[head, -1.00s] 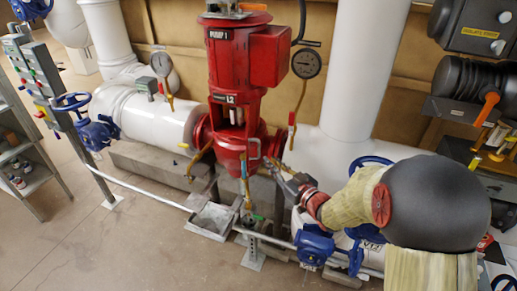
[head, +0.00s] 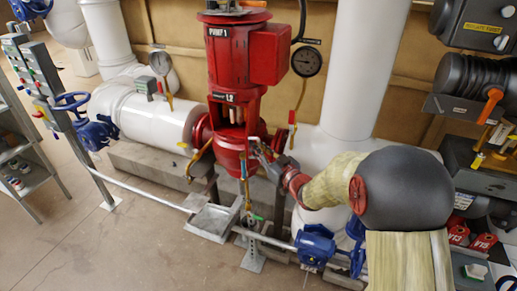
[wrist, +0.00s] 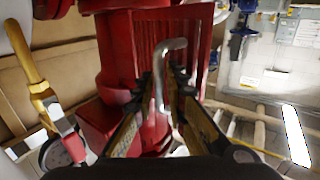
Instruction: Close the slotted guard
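The red slotted guard (wrist: 202,52) is on the red pump and fills the upper middle of the wrist view, with a row of narrow slots. A bent grey handle (wrist: 174,45) stands out in front of it. My gripper (wrist: 165,84) has its two fingers on either side of the handle, with a narrow gap visible. In the head view my gripper (head: 260,150) is at the pump's lower front right, below the label L2. I cannot tell from these views how far open the guard is.
The red pump (head: 232,45) stands between white pipes (head: 160,120). A gauge (head: 306,62) hangs right of the pump. A blue valve (head: 315,243) and a metal tray (head: 212,220) are low in front.

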